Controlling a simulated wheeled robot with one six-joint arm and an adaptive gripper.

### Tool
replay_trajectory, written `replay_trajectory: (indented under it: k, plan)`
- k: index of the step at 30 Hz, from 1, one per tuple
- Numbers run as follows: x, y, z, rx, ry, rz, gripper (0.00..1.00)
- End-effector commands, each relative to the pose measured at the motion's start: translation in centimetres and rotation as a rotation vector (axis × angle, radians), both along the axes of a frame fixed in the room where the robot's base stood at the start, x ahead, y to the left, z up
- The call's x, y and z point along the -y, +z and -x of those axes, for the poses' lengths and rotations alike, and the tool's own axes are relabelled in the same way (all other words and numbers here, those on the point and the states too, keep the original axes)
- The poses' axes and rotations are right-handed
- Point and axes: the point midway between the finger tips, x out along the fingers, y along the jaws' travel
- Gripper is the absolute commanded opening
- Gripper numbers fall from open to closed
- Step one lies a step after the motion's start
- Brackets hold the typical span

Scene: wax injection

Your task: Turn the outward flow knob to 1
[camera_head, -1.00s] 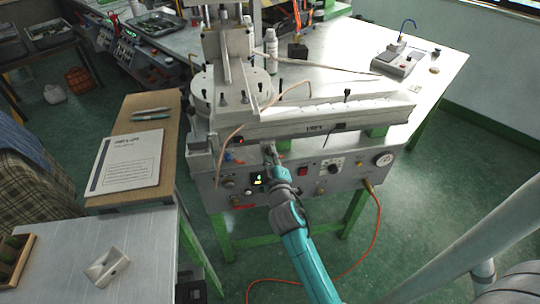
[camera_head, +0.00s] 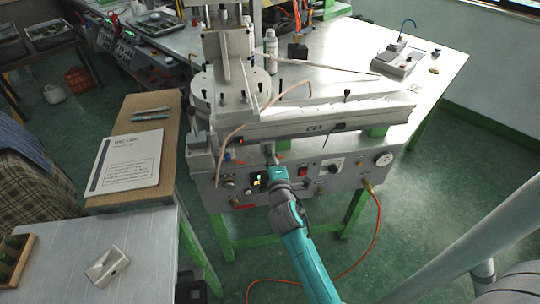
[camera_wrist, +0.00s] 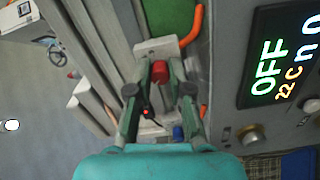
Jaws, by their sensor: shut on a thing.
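My gripper (camera_wrist: 160,88) has its two dark fingers closed around a small red knob (camera_wrist: 159,70) in the wrist view. The knob sits between the fingertips, in front of a pale metal block. In the head view my gripper (camera_head: 270,153) is at the upper front of the machine's control panel (camera_head: 345,178), where it hides the red knob. Any scale marks around the knob cannot be read.
A lit display (camera_wrist: 275,60) reading OFF and a dial (camera_wrist: 250,134) are to the right. An orange hose (camera_head: 377,210) hangs from the panel's right end.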

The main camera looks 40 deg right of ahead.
Motion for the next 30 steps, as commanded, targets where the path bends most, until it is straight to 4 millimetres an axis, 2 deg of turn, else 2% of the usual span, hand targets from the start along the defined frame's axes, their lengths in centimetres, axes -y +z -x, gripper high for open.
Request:
replay_trajectory:
  k: [7,8,9,11,23,30]
  plan:
    - [-0.1,-0.1,0.0,-0.001,0.001,-0.002,0.00]
    - [-0.1,-0.1,0.0,-0.001,0.001,-0.002,0.22]
    - [-0.1,-0.1,0.0,-0.001,0.001,-0.002,0.32]
    - [-0.1,-0.1,0.0,-0.001,0.001,-0.002,0.44]
    - [-0.4,-0.1,0.5,0.000,0.001,-0.001,0.44]
    - [-2.4,-0.2,3.5,-0.003,0.003,-0.002,0.44]
